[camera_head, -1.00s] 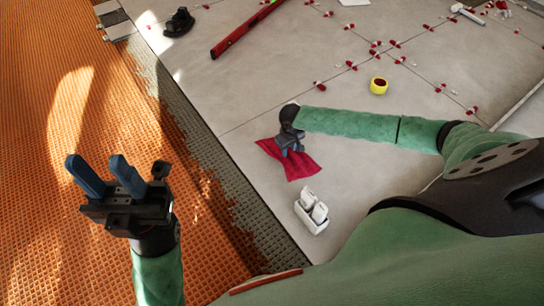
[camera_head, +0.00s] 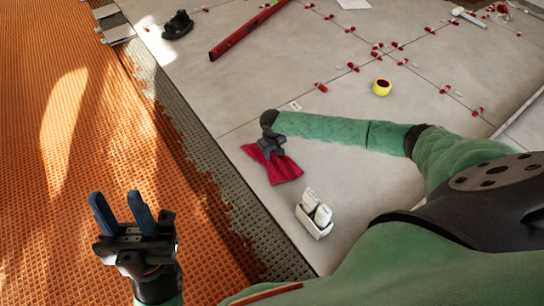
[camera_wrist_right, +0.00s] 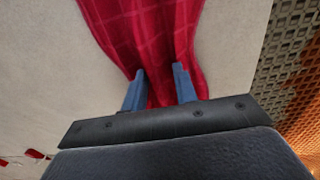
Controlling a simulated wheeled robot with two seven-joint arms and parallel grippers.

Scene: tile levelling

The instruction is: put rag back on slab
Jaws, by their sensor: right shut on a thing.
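The red rag (camera_head: 281,168) lies on the grey slab (camera_head: 330,160) near its left edge, beside the exposed grey-green strip. It also fills the middle of the right wrist view (camera_wrist_right: 155,40), bunched between the blue fingers. My right gripper (camera_wrist_right: 160,85) is shut on the rag; in the head view it reaches down onto the rag's upper part (camera_head: 268,152), and the arm hides some of it. Whether the rag's held part is lifted off the slab I cannot tell. My left gripper (camera_head: 122,212) is open and empty above the orange mat.
A white tray with white pieces (camera_head: 313,215) stands just below the rag. A yellow tape roll (camera_head: 381,87), several red levelling clips and a red level (camera_head: 245,32) lie further off. The orange mat (camera_head: 70,150) covers the left. Slab between level and arm is mostly clear.

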